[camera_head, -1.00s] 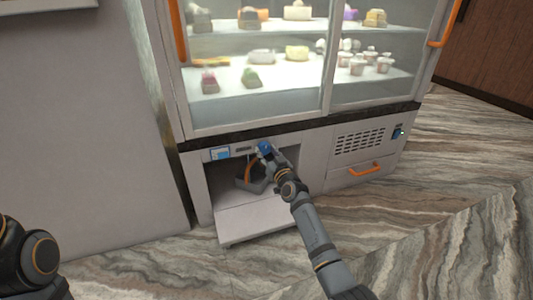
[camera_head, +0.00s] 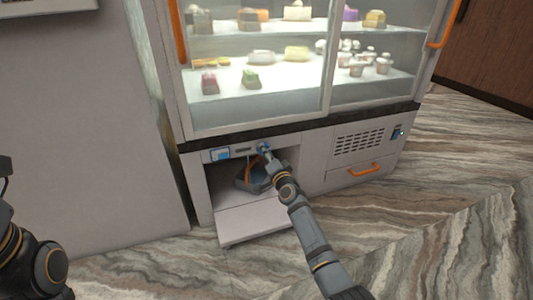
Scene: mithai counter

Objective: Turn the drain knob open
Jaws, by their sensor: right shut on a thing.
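The drain knob (camera_head: 262,146) is a small blue knob on the panel strip at the lower front of the glass display counter. My right gripper (camera_head: 268,154) reaches up to it from below right and is shut on it, covering part of it. The knob's exact turn angle is too small to tell. Below the knob, an orange hose (camera_head: 247,168) hangs into a grey container (camera_head: 243,184) in the open compartment, and something bluish shows in the container. My left arm shows at the lower left edge, but its gripper is out of view.
A lowered flap (camera_head: 258,219) juts out below the compartment. A drawer with an orange handle (camera_head: 365,170) and a vent grille (camera_head: 359,140) sit to the right. A blue-and-white label or display (camera_head: 220,155) is left of the knob. The marble-patterned floor in front is clear.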

